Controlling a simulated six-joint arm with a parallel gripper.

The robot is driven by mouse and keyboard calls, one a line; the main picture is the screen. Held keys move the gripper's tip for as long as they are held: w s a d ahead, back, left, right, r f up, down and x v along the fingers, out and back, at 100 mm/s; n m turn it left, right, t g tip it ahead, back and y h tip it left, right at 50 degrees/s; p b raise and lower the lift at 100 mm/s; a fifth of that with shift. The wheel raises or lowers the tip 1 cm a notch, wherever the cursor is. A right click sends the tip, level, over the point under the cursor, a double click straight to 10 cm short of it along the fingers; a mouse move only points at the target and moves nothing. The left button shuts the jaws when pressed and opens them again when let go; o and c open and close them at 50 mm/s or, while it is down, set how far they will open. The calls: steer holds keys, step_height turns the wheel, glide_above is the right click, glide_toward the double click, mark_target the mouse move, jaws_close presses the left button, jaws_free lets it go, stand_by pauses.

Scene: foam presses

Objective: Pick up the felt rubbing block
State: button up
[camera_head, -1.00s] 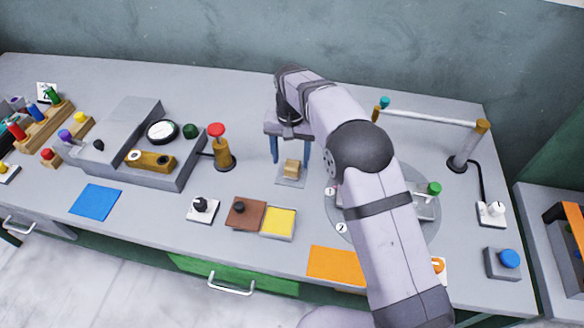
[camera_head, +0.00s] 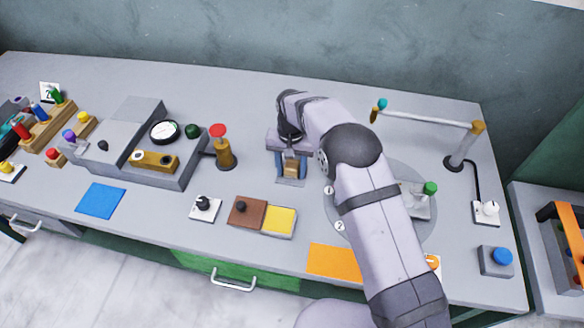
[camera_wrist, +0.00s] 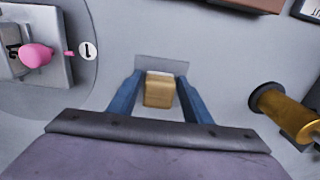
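The felt rubbing block appears to be the small tan block (camera_head: 291,168) on a thin grey plate (camera_head: 290,181) near the middle of the bench. It also shows in the wrist view (camera_wrist: 159,91), upright and paler on top. My gripper (camera_head: 291,166) is above and around it, blue fingers pointing down. One finger is on each side of the block, with a narrow gap at each side in the wrist view (camera_wrist: 158,92). The gripper looks open and does not hold the block. The fingertips' exact height above the plate is hard to tell.
A brass post with a red knob (camera_head: 220,140) stands to the left. A brown and yellow tray (camera_head: 262,215) lies in front. A round turntable (camera_head: 350,238) is to the right, partly hidden by my arm. A rail (camera_head: 428,117) stands at the back right.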

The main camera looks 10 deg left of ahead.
mark_target(291, 168)
steer(key=c, duration=0.7)
steer(key=shift+o, duration=0.2)
step_height(291, 168, up, 10)
steer(key=b, duration=0.3)
steer(key=o, duration=0.3)
steer(key=shift+c, duration=1)
